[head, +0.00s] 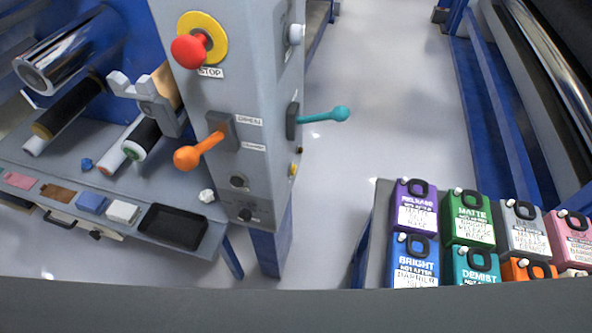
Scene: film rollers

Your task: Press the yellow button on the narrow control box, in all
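The narrow control box (214,100) is a tall grey column left of centre. A small yellow button (293,169) shows low on its right-hand side face, seen at a steep angle. Whether it is pressed in cannot be told. Neither of my grippers is in view.
A teal-knobbed lever (340,113) sticks out right of the box, above the yellow button. A shelf with rollers (66,107) and small blocks lies left. Several coloured jugs (470,218) stand at lower right. Bare floor (385,90) lies between.

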